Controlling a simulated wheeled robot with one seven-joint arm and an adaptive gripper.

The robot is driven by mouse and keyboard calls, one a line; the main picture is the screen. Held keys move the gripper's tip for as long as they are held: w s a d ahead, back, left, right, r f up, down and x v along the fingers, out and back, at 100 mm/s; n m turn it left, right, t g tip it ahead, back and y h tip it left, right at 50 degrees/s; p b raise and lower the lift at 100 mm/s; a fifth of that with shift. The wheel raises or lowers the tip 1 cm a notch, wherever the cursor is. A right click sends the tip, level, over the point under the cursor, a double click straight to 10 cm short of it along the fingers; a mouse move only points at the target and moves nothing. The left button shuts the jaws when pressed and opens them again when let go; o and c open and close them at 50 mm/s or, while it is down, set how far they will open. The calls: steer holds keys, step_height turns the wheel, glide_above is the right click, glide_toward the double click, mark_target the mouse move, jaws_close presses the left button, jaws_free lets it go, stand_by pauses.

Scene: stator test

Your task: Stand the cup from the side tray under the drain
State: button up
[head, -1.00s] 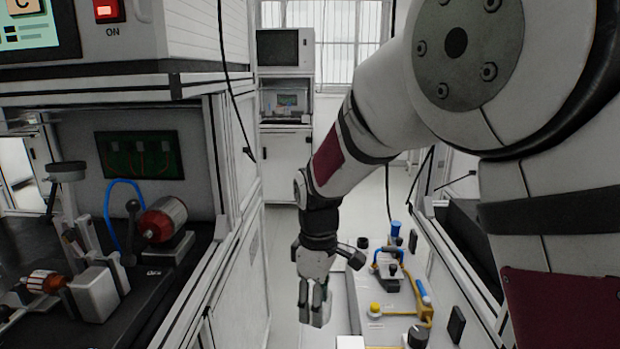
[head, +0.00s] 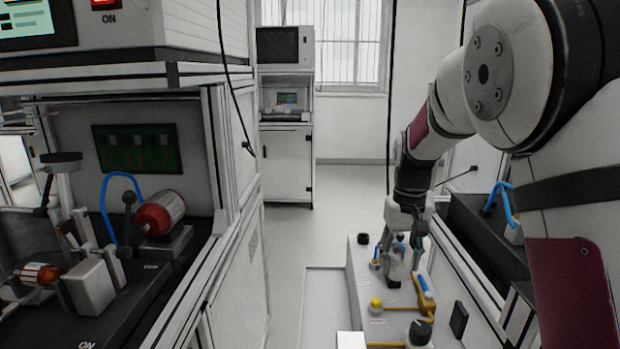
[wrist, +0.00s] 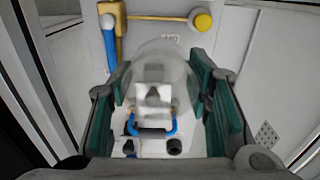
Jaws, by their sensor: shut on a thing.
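A clear, see-through cup (wrist: 155,72) is between the green pads of my gripper (wrist: 158,88) in the wrist view. In the head view my gripper (head: 402,268) is at the right of centre, pointing down over the white fixture panel (head: 358,285), with the cup (head: 397,270) faint between its fingers. The gripper is shut on the cup. I cannot tell which fitting is the drain, or whether the cup touches the panel.
The panel carries a yellow knob (head: 376,303), a black knob (head: 420,332) and a blue lever (head: 425,286) near the gripper. A shallow white tray (head: 312,300) lies left of it. A black bench (head: 470,225) with a blue hose (head: 503,197) stands to the right.

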steer(key=shift+s+r+p, duration=0.35)
steer(key=shift+s+p, duration=0.2)
steer(key=shift+p, duration=0.65)
steer(key=shift+s+r+p, duration=0.35)
steer(key=shift+s+p, duration=0.2)
steer(key=shift+p, duration=0.6)
steer(key=s+r+p, duration=0.4)
steer(key=s+p, duration=0.9)
steer(key=p, duration=0.3)
steer(key=shift+s+r+p, duration=0.15)
steer(key=shift+s+p, duration=0.15)
steer(key=shift+w, duration=0.1)
